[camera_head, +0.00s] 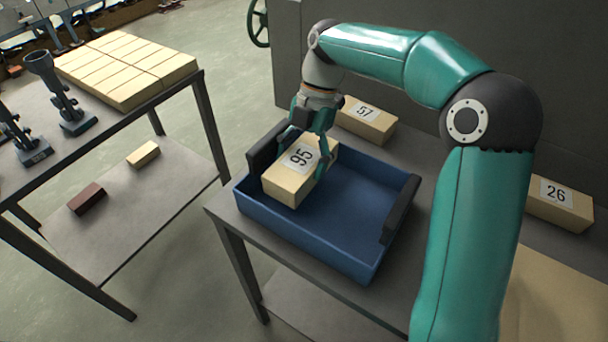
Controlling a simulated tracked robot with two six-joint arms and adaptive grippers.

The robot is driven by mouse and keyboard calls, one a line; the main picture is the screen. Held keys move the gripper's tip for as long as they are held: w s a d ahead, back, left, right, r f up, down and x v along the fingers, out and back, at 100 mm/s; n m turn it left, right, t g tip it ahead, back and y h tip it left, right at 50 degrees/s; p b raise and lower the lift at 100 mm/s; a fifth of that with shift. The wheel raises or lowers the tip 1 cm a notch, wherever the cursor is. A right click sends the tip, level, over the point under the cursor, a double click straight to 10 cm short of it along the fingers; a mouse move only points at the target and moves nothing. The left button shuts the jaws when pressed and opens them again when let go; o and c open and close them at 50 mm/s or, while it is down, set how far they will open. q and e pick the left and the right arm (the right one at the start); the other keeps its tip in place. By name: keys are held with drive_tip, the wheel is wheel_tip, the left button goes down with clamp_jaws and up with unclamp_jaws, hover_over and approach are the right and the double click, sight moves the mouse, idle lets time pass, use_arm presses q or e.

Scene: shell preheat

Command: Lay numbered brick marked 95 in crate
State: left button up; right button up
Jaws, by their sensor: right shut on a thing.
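The cream brick marked 95 (287,187) is at the left part of the blue crate (345,262), within its walls as seen from above. My right gripper (314,160) is shut on this brick, with its fingers on the brick's far half. I cannot tell whether the brick touches the crate floor. The right part of the crate is empty. My left gripper is not in view.
A brick marked 57 (366,122) lies behind the crate, and a brick marked 26 (561,204) lies at the right. The crate has dark handles (400,208). A second table at the left holds a block of cream bricks (127,66).

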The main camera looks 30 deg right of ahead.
drive_tip(key=shift+f, duration=2.25)
drive_tip(key=shift+f, duration=0.1)
drive_tip(key=o, duration=1.2)
drive_tip(key=p+v, duration=0.1)
drive_tip(key=v, duration=1.1)
drive_tip(key=shift+d, duration=0.1)
